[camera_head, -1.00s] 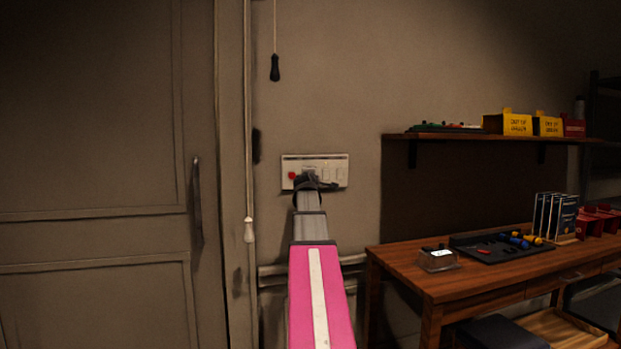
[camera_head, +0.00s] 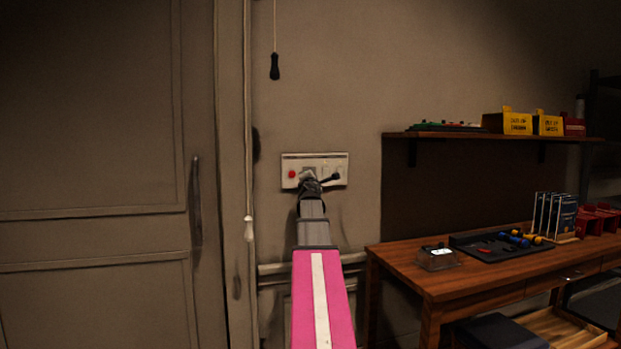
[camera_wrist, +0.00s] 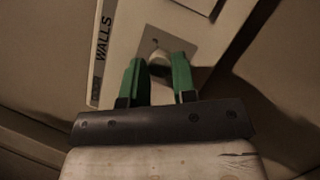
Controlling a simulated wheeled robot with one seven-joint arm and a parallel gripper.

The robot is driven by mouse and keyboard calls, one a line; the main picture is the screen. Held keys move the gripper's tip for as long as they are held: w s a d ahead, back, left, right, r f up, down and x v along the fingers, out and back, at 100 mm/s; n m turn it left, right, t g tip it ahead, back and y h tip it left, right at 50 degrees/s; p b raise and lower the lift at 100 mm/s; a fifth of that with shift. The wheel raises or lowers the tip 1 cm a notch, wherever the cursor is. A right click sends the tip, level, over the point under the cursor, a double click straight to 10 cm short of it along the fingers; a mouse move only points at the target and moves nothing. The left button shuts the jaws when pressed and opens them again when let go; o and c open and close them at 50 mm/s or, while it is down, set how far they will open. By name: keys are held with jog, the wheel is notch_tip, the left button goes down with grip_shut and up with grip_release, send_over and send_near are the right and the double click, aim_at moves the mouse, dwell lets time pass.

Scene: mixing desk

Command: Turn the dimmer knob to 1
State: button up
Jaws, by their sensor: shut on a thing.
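The dimmer knob (camera_wrist: 159,62) is a small pale knob on a grey square plate in the wrist view, beside a label reading "WALLS". My gripper (camera_wrist: 160,72) has green fingers on either side of the knob and is shut on it. In the head view my gripper (camera_head: 309,177) reaches the white wall panel (camera_head: 335,160) and hides the knob there. The knob's scale and its setting cannot be read.
A red button (camera_head: 292,174) is at the panel's left end. A pull cord with a black handle (camera_head: 274,67) hangs above, and one with a white handle (camera_head: 249,229) hangs left. A wooden desk (camera_head: 400,268) stands at the right.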

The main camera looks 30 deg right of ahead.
jog(key=shift+d+n, duration=0.1)
jog(key=shift+n, duration=0.2)
dwell(0.4)
jog(key=o, duration=0.9)
jog(key=v, duration=1)
jog(key=shift+s+f, duration=0.15)
jog(key=shift+s, duration=0.25)
